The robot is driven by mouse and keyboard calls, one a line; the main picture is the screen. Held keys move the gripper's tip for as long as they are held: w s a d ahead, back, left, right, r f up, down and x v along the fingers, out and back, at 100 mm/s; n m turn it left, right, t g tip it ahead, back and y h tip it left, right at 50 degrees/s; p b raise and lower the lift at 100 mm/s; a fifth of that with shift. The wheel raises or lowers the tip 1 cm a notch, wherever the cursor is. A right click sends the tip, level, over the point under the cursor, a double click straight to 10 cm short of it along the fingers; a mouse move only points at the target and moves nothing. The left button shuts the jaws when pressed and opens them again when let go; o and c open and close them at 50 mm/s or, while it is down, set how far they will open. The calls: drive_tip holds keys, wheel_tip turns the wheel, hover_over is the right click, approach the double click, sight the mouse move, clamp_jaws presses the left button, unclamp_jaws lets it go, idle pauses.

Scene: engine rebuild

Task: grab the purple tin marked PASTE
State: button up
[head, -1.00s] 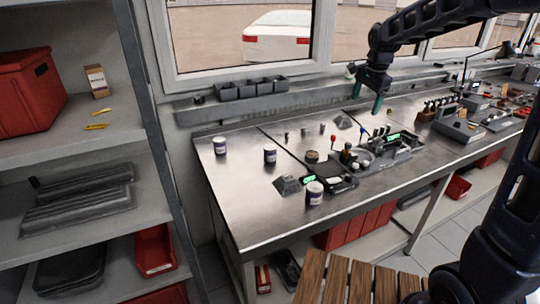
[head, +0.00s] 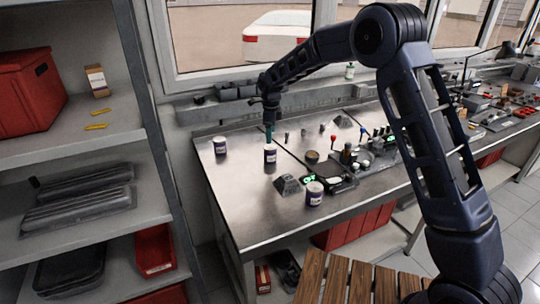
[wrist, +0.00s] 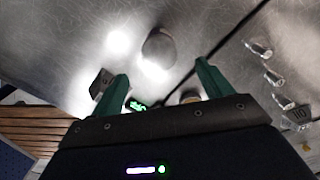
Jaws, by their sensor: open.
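Three white-and-purple tins stand upright on the metal bench: one at the back left (head: 220,146), a middle one (head: 270,156), and one at the front (head: 315,194). Their label words are too small to read, so I cannot tell which is marked PASTE. My gripper (head: 269,134) points down just above the middle tin. In the wrist view my gripper (wrist: 162,74) has its green fingers apart with nothing held. A round grey lid (wrist: 159,47), seen from above, lies just beyond the gap between the fingertips; it appears to be the middle tin's.
A dark angular block (head: 288,184) and a scale with a green display (head: 309,179) stand right of the middle tin. Small metal weights (wrist: 258,47) lie farther off. Grey bins (head: 237,92) line the window ledge. The bench's left front is clear.

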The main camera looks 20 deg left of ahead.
sight(270, 154)
drive_tip(key=shift+s+a+f, duration=0.15)
drive_tip(key=shift+a+f, duration=0.25)
drive_tip(key=shift+f, duration=0.15)
drive_tip(key=shift+d+f, duration=0.15)
drive_tip(key=shift+f, duration=5)
drive_tip(key=c, duration=1.3)
drive_tip(key=shift+o, duration=0.2)
drive_tip(key=shift+r, duration=0.1)
